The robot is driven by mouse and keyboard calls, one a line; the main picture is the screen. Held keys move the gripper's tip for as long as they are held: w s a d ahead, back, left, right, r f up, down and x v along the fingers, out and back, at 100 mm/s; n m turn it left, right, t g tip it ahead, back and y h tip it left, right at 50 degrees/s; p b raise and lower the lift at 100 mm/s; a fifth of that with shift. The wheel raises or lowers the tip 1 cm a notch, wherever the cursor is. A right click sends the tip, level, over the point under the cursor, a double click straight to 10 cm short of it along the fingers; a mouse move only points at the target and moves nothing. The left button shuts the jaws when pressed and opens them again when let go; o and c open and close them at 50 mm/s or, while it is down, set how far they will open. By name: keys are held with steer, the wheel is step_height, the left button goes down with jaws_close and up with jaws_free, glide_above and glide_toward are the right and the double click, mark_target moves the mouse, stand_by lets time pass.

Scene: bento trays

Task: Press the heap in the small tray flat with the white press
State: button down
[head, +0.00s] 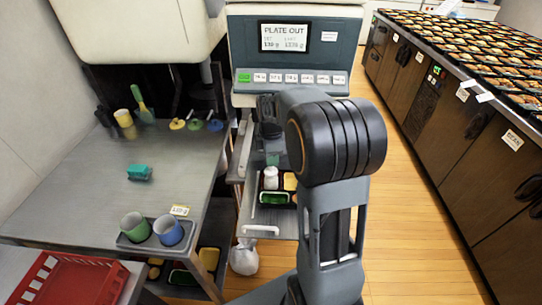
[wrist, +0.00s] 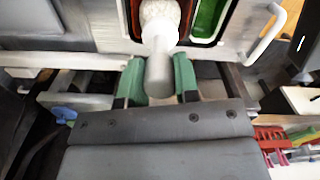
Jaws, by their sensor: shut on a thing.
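The white press (wrist: 160,22) is in the wrist view at top centre, its pale handle between the green fingertips of my gripper (wrist: 158,80). My gripper is shut on the handle. The white end is over a dark red-brown compartment of the small tray (wrist: 187,40). It hides most of what lies there, so I cannot see the heap or tell whether the press touches it. In the head view the press (head: 271,175) stands out white below my gripper (head: 271,158), at the tray on the grey shelf, beside a yellow part and above a green part.
A grey shelf (head: 273,220) with a white handle carries the tray. A red crate (head: 70,280) is at front left. A scale display reading PLATE OUT (head: 285,38) stands behind.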

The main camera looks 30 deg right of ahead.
steer(key=shift+f+b, duration=0.3)
steer(key=shift+f, duration=1.4)
stand_by(5.7)
